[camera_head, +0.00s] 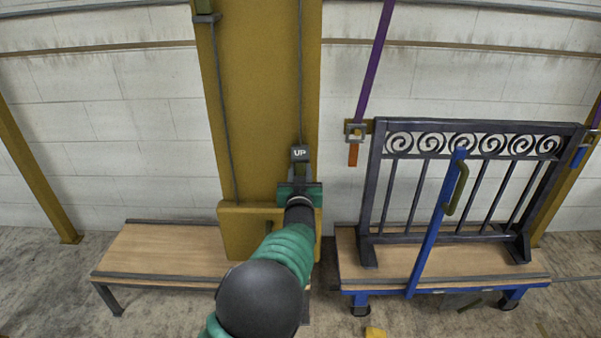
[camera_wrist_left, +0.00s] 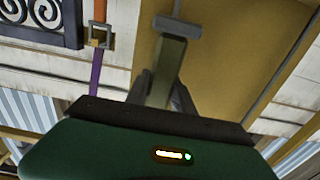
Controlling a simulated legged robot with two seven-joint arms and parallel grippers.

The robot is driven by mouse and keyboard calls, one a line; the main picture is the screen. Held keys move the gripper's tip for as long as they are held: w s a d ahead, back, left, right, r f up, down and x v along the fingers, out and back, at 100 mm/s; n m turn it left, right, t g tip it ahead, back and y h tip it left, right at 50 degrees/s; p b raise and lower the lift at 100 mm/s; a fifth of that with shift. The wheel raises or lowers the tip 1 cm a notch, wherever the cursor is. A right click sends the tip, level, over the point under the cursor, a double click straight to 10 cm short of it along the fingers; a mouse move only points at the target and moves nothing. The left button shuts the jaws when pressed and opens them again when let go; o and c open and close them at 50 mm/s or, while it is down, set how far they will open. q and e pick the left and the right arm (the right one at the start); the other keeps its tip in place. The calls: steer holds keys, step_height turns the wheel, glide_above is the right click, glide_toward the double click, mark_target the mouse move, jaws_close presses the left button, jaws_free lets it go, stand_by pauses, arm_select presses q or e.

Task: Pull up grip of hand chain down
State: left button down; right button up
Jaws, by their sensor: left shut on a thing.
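The up grip (camera_head: 300,153) has a dark block marked "UP" and hangs on a thin chain (camera_head: 299,70) in front of the yellow column. My left gripper (camera_head: 300,176) is at the grip, just below the marked block, and is shut on it. In the left wrist view the olive body of the up grip (camera_wrist_left: 168,70) stands between my left gripper's fingers (camera_wrist_left: 162,92), with a grey cap (camera_wrist_left: 178,25) beyond them. My wrist and arm hide the lower end of the grip in the head view. My right gripper is in neither view.
The yellow column (camera_head: 255,90) stands behind. A wooden bench (camera_head: 160,250) is left; a blue cart (camera_head: 390,270) with a dark scroll gate (camera_head: 470,180) is right.

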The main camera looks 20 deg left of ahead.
arm_select(q)
steer(key=shift+f, duration=0.35)
stand_by(0.5)
